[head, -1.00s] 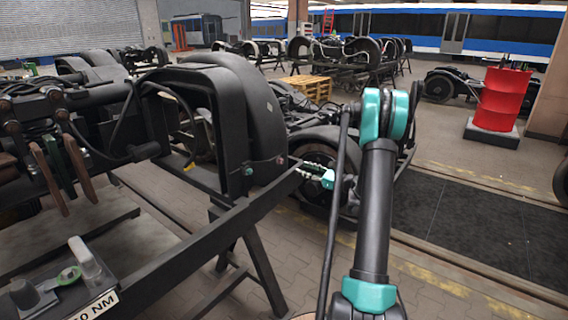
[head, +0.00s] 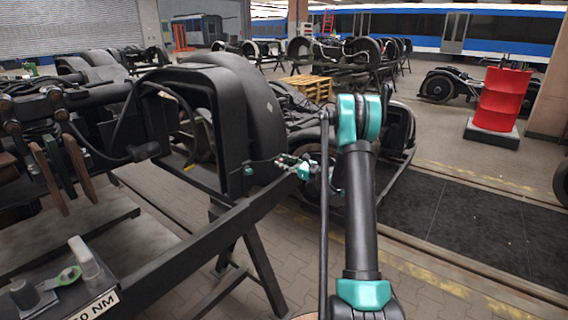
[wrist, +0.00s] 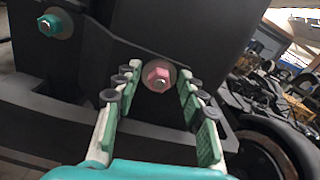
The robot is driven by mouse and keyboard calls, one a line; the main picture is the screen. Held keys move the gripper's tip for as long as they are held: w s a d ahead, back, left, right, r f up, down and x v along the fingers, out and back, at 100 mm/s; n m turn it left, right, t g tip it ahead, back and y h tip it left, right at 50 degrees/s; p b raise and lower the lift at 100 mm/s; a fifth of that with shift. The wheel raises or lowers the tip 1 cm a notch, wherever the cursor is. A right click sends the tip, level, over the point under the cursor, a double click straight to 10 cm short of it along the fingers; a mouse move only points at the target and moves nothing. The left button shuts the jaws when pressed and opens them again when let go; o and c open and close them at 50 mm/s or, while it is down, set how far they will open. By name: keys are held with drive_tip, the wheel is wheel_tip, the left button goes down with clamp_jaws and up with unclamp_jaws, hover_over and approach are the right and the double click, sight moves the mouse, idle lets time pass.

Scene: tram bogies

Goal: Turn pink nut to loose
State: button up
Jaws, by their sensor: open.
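The pink nut (wrist: 157,77) sits on a dark plate, in front of my gripper in the wrist view. My gripper (wrist: 158,84) is open, with one finger on either side of the nut in the picture; I cannot tell whether the tips touch it. In the head view my gripper (head: 286,160) is at the lower right corner of the black guard (head: 245,130), and the pink nut is hard to make out there. A teal nut (wrist: 50,24) sits on the same plate at the upper left; it also shows in the head view (head: 249,171).
A dark steel beam (head: 200,245) runs just below the guard. A green wrench (head: 66,276) lies on a tray at the lower left.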

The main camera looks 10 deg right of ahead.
drive_tip(key=shift+c, duration=0.6)
clamp_jaws()
